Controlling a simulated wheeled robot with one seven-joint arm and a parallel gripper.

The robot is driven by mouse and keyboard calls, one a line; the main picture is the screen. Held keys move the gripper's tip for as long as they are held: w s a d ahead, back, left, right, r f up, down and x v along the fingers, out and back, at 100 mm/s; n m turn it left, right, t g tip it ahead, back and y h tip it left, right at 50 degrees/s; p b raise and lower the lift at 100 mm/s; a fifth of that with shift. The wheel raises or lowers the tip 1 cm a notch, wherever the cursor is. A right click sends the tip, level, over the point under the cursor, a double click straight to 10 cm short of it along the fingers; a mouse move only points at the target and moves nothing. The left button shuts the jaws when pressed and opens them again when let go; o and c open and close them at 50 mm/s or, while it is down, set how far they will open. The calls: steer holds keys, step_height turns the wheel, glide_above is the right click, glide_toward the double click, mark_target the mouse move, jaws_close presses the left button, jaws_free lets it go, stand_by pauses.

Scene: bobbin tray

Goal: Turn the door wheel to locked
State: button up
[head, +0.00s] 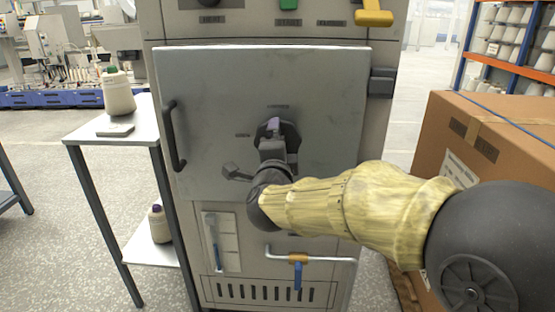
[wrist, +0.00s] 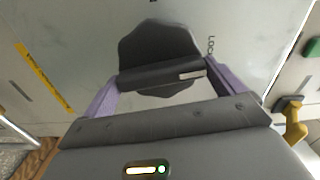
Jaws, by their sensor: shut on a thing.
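The door wheel (head: 291,131) is a dark lobed knob in the middle of the grey cabinet door (head: 215,85). In the wrist view the wheel (wrist: 160,42) has a raised grip bar with a white mark on its right end. A label starting "LOC" (wrist: 211,45) is printed just beyond that end; the purple finger seems to hide its remainder. The mark points right, roughly toward the label, but exact alignment is unclear. My gripper (wrist: 162,75) is shut on the bar, a purple finger at each end. In the head view my gripper (head: 274,138) largely covers the wheel.
A black door handle (head: 173,135) is at the door's left edge. A yellow lever (head: 374,14) is above right. A pipe with a blue-handled valve (head: 298,272) is below. A side table (head: 140,128) with a bottle (head: 118,95) stands left, a cardboard box (head: 490,125) right.

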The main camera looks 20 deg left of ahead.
steer(key=shift+f+m+b, duration=0.1)
steer(key=shift+m+b, duration=0.35)
steer(key=shift+m, duration=0.25)
steer(key=o, duration=0.6)
steer(key=p+v, duration=0.3)
steer(key=v, duration=1.4)
steer(key=shift+s, duration=0.2)
